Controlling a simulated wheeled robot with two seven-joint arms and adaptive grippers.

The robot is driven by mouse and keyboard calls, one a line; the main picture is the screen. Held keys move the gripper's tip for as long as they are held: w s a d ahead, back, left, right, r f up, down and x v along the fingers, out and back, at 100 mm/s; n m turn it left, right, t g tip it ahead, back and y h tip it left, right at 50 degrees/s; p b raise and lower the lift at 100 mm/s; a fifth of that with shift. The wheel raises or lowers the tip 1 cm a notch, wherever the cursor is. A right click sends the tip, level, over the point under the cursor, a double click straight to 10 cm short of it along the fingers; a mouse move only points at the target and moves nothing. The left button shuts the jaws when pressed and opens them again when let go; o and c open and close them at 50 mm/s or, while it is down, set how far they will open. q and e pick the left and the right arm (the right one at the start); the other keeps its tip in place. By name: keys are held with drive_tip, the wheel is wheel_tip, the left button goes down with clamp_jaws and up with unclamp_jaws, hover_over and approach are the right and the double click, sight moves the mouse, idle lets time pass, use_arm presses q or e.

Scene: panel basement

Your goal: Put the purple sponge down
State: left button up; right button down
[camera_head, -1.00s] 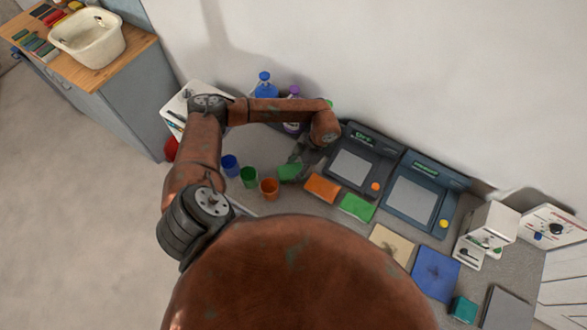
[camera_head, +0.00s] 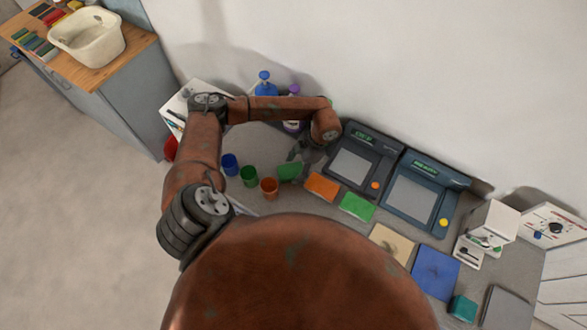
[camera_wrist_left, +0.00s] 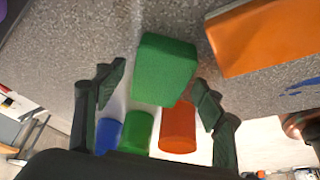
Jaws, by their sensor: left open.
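I see no purple sponge in either view. A green sponge-like block (camera_head: 290,171) lies on the grey counter, just in front of my left gripper (camera_head: 305,152). In the left wrist view the green block (camera_wrist_left: 165,70) shows between the two spread fingers of the left gripper (camera_wrist_left: 158,92), with visible gaps on both sides. The left gripper is open and holds nothing. My right gripper is in neither view.
Blue (camera_head: 230,164), green (camera_head: 249,176) and orange (camera_head: 269,187) cups stand left of the block. Orange (camera_head: 322,186) and green (camera_head: 357,207) pads lie to its right. Two dark devices (camera_head: 366,160) (camera_head: 424,197) and bottles (camera_head: 264,86) stand along the wall.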

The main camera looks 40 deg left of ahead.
use_arm(q)
drive_tip(key=b+v, duration=0.1)
drive_tip(key=v, duration=0.6)
drive_tip(key=shift+f, duration=0.1)
